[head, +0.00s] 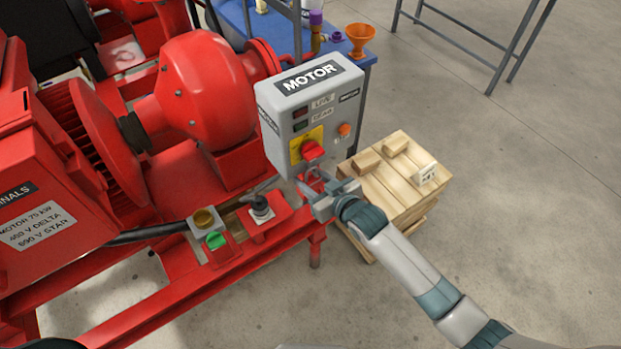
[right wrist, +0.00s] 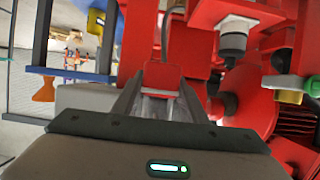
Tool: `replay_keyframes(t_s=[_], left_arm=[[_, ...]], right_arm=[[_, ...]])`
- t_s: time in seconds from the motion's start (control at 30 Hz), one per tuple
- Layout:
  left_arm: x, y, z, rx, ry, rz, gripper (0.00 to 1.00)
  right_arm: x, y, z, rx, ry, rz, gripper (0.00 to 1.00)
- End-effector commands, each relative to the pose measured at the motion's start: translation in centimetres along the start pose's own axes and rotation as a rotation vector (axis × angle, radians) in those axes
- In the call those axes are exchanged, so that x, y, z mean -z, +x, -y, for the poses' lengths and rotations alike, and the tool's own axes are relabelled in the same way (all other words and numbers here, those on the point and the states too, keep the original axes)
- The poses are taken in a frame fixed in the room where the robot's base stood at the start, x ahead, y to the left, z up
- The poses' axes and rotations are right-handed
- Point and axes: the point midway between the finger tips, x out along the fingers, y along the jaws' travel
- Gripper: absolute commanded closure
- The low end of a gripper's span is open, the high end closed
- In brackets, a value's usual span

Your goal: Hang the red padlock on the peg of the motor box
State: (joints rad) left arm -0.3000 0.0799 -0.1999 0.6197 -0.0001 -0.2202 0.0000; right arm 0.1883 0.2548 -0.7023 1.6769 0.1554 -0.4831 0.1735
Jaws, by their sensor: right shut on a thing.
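The grey motor box (head: 310,112) stands at the middle of the head view, with a MOTOR label, small windows, an orange button and a yellow plate (head: 297,153). My right gripper (head: 310,181) is just below its front face. In the right wrist view its fingers (right wrist: 160,103) are shut on a red block, the red padlock (right wrist: 162,76). In the head view a red part shows over the yellow plate; I cannot tell whether it is a switch handle or the padlock. The shackle and the peg cannot be made out. My left gripper is out of view.
A wooden crate (head: 425,212) with blocks on top stands right of the box, close to my right arm. The red skid rail (head: 170,306) carries green, yellow and black controls. A blue bench (head: 352,63) with an orange funnel (head: 360,40) is behind.

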Motion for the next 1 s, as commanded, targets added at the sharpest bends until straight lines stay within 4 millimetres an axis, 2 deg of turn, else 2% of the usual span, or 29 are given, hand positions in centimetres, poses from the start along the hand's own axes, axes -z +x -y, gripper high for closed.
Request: replay_keyframes(t_s=[0.23,0.27,0.33,0.77,1.0], left_arm=[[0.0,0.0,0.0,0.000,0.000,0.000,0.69],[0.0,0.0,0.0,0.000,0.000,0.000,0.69],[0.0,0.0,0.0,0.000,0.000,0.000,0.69],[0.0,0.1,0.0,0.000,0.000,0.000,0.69],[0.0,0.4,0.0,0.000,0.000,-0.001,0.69]], right_arm=[[0.1,0.0,0.0,0.000,0.000,-0.001,0.87],[0.1,0.0,0.0,0.000,0.000,-0.001,0.56],[0.1,0.0,0.0,0.000,0.000,-0.001,0.40],[-0.1,-0.3,0.0,0.000,0.001,0.000,0.39],[-0.1,-2.1,0.0,0.000,0.000,0.000,0.39]])
